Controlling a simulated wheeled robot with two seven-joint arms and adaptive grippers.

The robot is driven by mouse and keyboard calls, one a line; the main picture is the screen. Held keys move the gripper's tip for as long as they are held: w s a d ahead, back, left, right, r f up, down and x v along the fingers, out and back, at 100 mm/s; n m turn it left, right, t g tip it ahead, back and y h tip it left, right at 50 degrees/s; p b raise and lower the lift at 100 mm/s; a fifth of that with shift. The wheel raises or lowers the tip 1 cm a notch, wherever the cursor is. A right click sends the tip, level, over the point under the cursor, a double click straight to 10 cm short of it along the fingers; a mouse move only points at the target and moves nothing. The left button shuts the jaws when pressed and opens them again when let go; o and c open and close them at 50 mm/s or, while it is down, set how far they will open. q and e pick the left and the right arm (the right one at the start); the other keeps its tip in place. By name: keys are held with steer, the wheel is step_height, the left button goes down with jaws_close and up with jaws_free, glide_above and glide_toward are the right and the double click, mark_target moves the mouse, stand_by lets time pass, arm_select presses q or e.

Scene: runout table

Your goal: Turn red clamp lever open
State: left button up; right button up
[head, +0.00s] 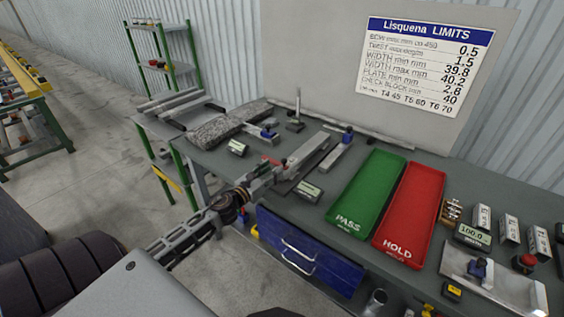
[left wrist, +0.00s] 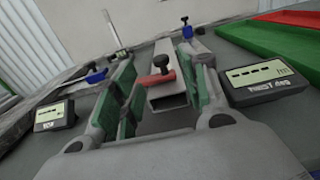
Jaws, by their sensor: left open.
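The red clamp lever (left wrist: 155,79) shows in the left wrist view, with a dark knob at its upper right. It sits by the near end of a grey metal profile (left wrist: 169,98). In the head view the red lever (head: 270,161) is a small patch just beyond my left gripper (head: 263,176). My left gripper (left wrist: 164,84) is open, with its green-padded fingers on either side of the lever in the wrist picture. The lever lies between them in the picture, with no contact visible. My right gripper is not in view.
Two small display boxes flank the gripper: one on the left (left wrist: 54,115) and one on the right (left wrist: 268,82). A green PASS tray (head: 368,190) and a red HOLD tray (head: 412,213) lie to the right. A blue drawer (head: 308,253) is below the bench's front edge.

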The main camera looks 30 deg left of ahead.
mark_target(282, 162)
arm_select(q)
steer(key=shift+w+d+p, duration=0.15)
steer(key=shift+w+p, duration=0.15)
steer(key=shift+w, duration=1.35)
steer(key=shift+w+d+p, duration=0.15)
steer(key=shift+w+p, duration=0.1)
steer(key=shift+w, duration=1.4)
jaws_close()
